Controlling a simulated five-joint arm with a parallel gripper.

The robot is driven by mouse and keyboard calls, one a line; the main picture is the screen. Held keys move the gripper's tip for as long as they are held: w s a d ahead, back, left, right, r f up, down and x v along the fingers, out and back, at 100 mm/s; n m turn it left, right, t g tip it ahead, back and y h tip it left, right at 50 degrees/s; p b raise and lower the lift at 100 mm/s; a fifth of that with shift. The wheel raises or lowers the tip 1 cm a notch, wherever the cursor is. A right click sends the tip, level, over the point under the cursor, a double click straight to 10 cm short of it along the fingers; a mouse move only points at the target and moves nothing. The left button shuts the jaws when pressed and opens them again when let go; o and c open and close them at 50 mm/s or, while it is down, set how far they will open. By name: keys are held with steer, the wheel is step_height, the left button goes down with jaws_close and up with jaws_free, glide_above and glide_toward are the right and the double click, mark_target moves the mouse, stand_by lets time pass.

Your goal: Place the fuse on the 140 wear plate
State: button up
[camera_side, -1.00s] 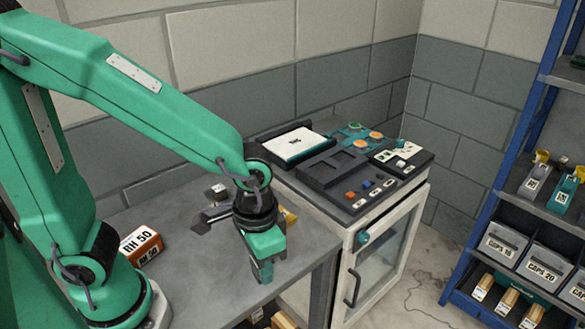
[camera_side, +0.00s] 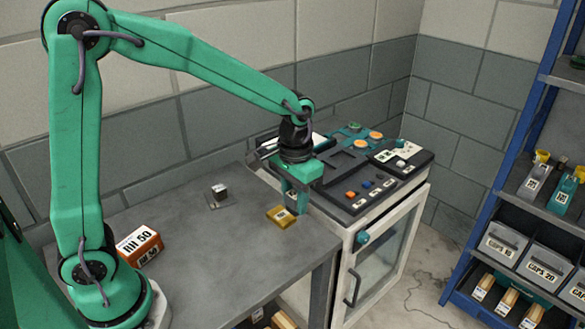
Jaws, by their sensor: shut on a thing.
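My gripper (camera_side: 297,207) points down at the right side of the grey bench, close to the console's left edge. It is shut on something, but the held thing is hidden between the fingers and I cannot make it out. I do not see the fuse clearly anywhere else. A small flat yellow piece (camera_side: 280,217) with a pale label lies on the bench just left of the fingertips. Its lettering is too small to read, so I cannot tell if it is the 140 wear plate. I cannot tell whether the gripper touches it.
A small grey block (camera_side: 219,190) stands on the bench further left. The control console (camera_side: 360,170) on a pale cabinet (camera_side: 384,256) borders the bench at right. The bench's front middle is clear.

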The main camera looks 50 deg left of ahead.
steer(key=shift+a, duration=0.1)
steer(key=w+a+f, duration=0.1)
steer(key=a+f, duration=0.1)
steer(key=a, duration=0.1)
steer(key=w+a+f, duration=0.2)
steer(key=a, duration=0.2)
steer(key=w+a+f, duration=0.2)
steer(key=a+f, duration=0.1)
steer(key=shift+a, duration=0.15)
steer(key=shift+f, duration=2)
steer(key=shift+f, duration=0.1)
steer(key=o, duration=1)
steer(key=shift+c, duration=0.2)
